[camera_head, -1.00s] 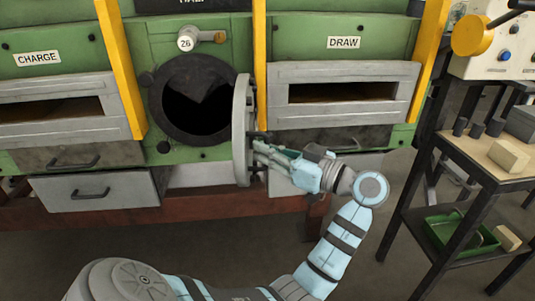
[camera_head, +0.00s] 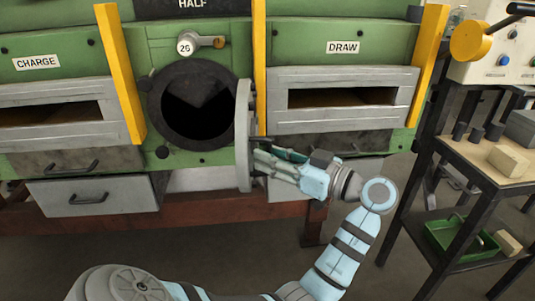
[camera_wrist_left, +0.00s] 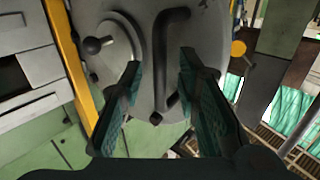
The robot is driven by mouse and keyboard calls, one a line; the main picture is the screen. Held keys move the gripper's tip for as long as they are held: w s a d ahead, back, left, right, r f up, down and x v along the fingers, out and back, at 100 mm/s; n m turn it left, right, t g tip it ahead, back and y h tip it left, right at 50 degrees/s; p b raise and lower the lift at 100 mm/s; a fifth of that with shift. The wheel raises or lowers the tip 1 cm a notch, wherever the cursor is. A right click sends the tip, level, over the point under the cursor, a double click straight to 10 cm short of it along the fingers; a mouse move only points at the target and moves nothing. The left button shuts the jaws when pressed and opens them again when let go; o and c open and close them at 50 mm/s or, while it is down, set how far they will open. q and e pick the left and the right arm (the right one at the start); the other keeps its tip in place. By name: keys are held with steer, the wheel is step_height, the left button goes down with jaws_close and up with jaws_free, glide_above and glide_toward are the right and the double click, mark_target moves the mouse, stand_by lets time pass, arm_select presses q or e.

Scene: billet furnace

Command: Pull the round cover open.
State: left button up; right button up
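The round cover (camera_head: 243,140) is a grey disc, swung out from the furnace and seen nearly edge-on at the right of the dark round opening (camera_head: 195,105). In the left wrist view the cover's face (camera_wrist_left: 207,30) fills the upper middle, with a dark bar handle (camera_wrist_left: 162,75) on it. My left gripper (camera_head: 257,160) is at the cover's outer face, on its right side. In the left wrist view its fingers (camera_wrist_left: 160,62) are apart, one on each side of the handle, with gaps visible. My right gripper is not in view.
The green furnace front has a CHARGE slot (camera_head: 60,112) at left and a DRAW slot (camera_head: 340,97) at right. Yellow posts (camera_head: 120,75) stand between sections. A side table (camera_head: 460,152) with blocks and a green tray (camera_head: 462,240) stands at right.

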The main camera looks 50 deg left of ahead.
arm_select(q)
steer(key=v, duration=0.6)
steer(key=shift+d, duration=0.25)
steer(key=shift+w, duration=0.1)
